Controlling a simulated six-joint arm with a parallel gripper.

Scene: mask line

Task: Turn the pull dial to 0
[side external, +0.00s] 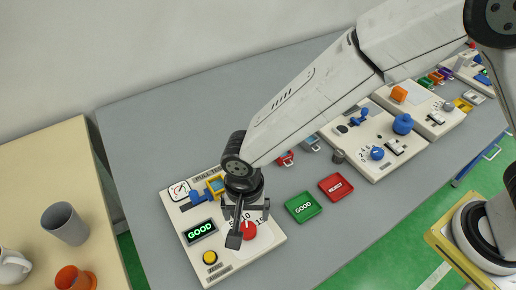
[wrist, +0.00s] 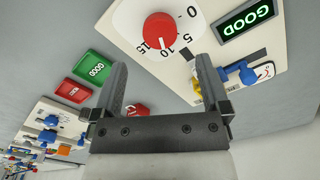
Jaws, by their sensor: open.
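The pull dial (side external: 249,231) is a round red knob on a white scale plate on the nearest panel (side external: 222,269). In the wrist view, the red knob (wrist: 158,31) shows numbers 0, 5, 10 and 15 around it. Its white mark appears to point near 10. My gripper (side external: 240,222) is over this panel, partly hiding the dial and scale in the side view. In the wrist view, my gripper (wrist: 162,76) has its fingers wide apart with nothing between them. The knob lies beyond the fingertips, apart from them.
The panel also holds a lit GOOD display (side external: 200,231), a yellow button (side external: 210,257), a gauge (side external: 179,191) and a blue clamp (side external: 202,195). Green (side external: 303,206) and red (side external: 336,186) trays lie to the right. Other panels with blue knobs (side external: 402,124) stand farther along the table.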

